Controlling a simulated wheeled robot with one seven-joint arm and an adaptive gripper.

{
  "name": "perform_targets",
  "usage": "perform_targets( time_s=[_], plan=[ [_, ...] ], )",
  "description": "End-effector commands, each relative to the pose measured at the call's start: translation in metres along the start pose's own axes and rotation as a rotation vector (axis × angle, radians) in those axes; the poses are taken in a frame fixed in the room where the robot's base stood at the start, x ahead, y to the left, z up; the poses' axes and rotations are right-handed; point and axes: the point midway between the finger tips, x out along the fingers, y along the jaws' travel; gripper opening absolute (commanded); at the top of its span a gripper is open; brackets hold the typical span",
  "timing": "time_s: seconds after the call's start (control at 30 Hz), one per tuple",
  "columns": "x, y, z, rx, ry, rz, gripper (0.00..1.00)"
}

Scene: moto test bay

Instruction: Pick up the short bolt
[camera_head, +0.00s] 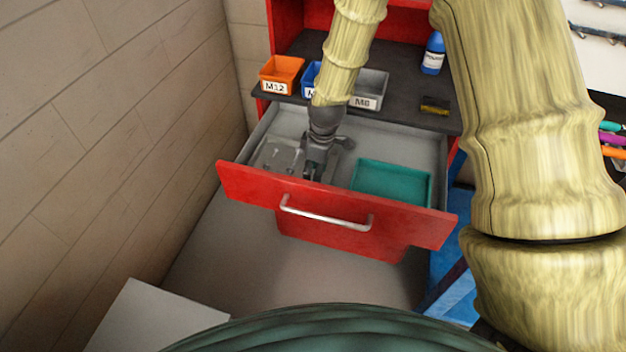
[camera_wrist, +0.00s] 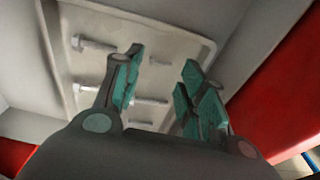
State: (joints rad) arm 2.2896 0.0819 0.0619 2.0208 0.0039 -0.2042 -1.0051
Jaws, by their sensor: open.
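Several silver bolts lie in a light grey tray (camera_wrist: 190,27) in the wrist view. One bolt (camera_wrist: 92,44) lies at the upper left. Another bolt (camera_wrist: 151,100) shows between the fingers, and a small bolt piece (camera_wrist: 160,62) shows beyond it. Fingers cover parts of some bolts, so I cannot tell surely which is the short one. My gripper (camera_wrist: 163,62) is open over the tray, teal pads apart, with nothing visibly held. In the head view my gripper (camera_head: 313,172) points down into the open drawer; the bolts there are tiny.
The red-fronted drawer (camera_head: 330,220) is pulled out, its walls around my gripper. A teal tray (camera_head: 392,182) lies to the right inside. On the worktop behind stand an orange M12 bin (camera_head: 282,72), a blue bin, a grey M8 bin (camera_head: 370,88) and a blue bottle (camera_head: 433,55).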

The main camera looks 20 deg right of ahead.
Motion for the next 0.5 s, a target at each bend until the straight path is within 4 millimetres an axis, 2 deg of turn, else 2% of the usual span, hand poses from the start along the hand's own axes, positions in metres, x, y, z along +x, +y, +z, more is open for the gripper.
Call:
perform_targets(
  time_s=[0.3, 0.5],
  plan=[
    [0.028, -0.001, -0.003, 0.001, -0.001, -0.002, 0.41],
    [0.036, -0.001, -0.003, 0.000, 0.000, -0.001, 0.41]
  ],
)
